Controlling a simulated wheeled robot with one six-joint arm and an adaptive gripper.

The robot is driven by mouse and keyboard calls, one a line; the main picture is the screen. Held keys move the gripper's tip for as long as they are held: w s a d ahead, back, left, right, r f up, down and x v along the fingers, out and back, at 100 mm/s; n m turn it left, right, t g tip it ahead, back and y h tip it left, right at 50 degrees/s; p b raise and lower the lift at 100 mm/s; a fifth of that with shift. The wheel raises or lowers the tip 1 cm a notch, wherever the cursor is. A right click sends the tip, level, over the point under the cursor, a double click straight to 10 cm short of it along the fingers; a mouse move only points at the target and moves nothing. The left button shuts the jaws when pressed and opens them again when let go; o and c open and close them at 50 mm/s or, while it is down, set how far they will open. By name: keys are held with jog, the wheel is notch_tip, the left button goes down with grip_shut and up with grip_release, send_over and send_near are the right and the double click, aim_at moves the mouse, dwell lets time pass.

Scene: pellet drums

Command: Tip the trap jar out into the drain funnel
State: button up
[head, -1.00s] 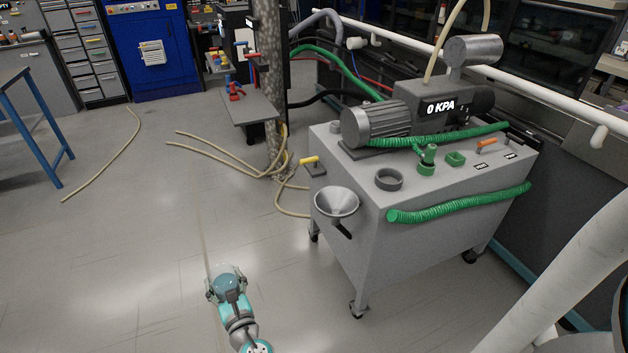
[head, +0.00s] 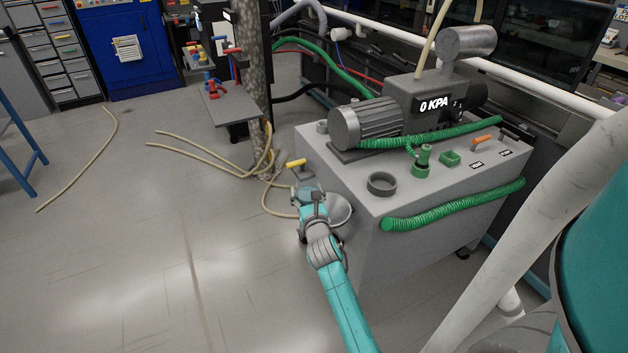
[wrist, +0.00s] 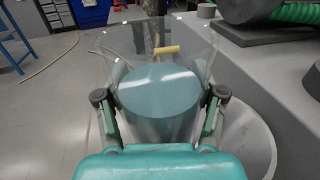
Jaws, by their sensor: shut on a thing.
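The trap jar (wrist: 160,125) is a clear vessel with a flat blue-grey surface inside. It fills the middle of the wrist view. My gripper (wrist: 160,104) is shut on it, one finger on each side; the head view shows my gripper (head: 312,207) at the cart's front left corner. The jar (head: 308,188) is small and partly covered there. The grey drain funnel (head: 342,213) is on the cart's side, just right of my gripper and partly hidden by it. In the wrist view the funnel's pale rim (wrist: 262,130) lies lower right, beside the jar. I see no pouring.
A yellow-handled valve (head: 296,163) is close beyond the jar.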

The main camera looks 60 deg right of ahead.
jog(key=d, duration=0.1)
jog(key=s+d, duration=0.1)
jog(key=d+r, duration=0.1)
jog(key=shift+s+d+g, duration=0.15)
jog(key=shift+d+g, duration=0.05)
jog(key=shift+g, duration=0.1)
jog(key=m, duration=0.1)
jog(key=w+m, duration=0.1)
jog(key=m, duration=0.1)
jog(key=a+m, duration=0.1)
jog(key=shift+w+a+r+m, duration=0.1)
jog(key=shift+w+r+m, duration=0.1)
jog(key=shift+r+m, duration=0.2)
jog(key=m, duration=0.4)
jog(key=shift+w+a+f+m, duration=0.25)
jog(key=shift+w+a+m, duration=0.05)
jog(key=shift+w+a, duration=0.1)
jog(key=m, duration=0.2)
jog(key=f+m, duration=0.1)
jog(key=m, duration=0.1)
jog(key=shift+f+m, duration=0.2)
jog(key=shift+m, duration=0.1)
jog(key=m, duration=0.1)
jog(key=f+m, duration=0.1)
jog(key=m, duration=0.1)
jog(key=shift+s+d+f+m, duration=0.25)
jog(key=shift+f+m, duration=0.05)
jog(key=shift+s+d+m, duration=0.1)
jog(key=shift+m, duration=0.5)
